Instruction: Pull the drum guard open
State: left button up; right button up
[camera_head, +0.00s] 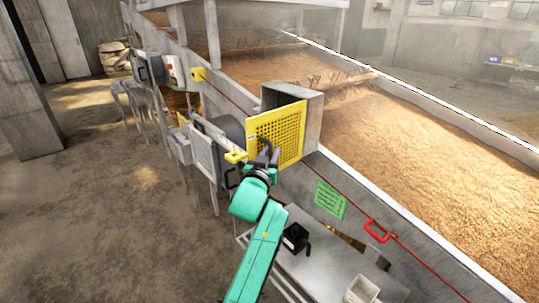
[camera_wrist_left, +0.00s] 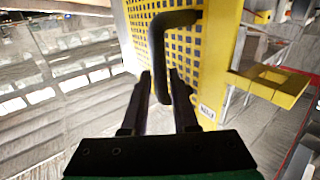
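The drum guard (camera_head: 290,122) is a yellow perforated panel on the side of a grey metal housing (camera_head: 311,112), and it looks closed against it. In the left wrist view the guard (camera_wrist_left: 208,62) fills the upper middle and carries a dark bar handle (camera_wrist_left: 158,42). My left gripper (camera_head: 268,153) is at the guard's lower left in the head view. In the wrist view its two dark fingers (camera_wrist_left: 160,78) stand apart, one on each side of the handle's lower part. Whether they touch it is unclear. My right gripper is not in view.
A yellow bracket (camera_head: 235,156) sits left of the guard. A long grain trough (camera_head: 420,125) runs behind, with a red cord and red handle (camera_head: 377,231) on its side. A metal table (camera_head: 330,262) with small items stands front right. The floor (camera_head: 90,210) at left is clear.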

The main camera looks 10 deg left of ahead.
pick_arm(q)
jog(key=shift+o, duration=0.9)
jog(key=shift+d, duration=0.1)
jog(key=shift+w+f, duration=0.1)
jog(key=shift+d, duration=0.1)
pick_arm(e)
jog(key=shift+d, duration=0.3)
pick_arm(q)
jog(key=shift+s+f, duration=0.1)
jog(key=shift+s, duration=0.1)
jog(key=s+b, duration=0.3)
jog(key=s, duration=1.1)
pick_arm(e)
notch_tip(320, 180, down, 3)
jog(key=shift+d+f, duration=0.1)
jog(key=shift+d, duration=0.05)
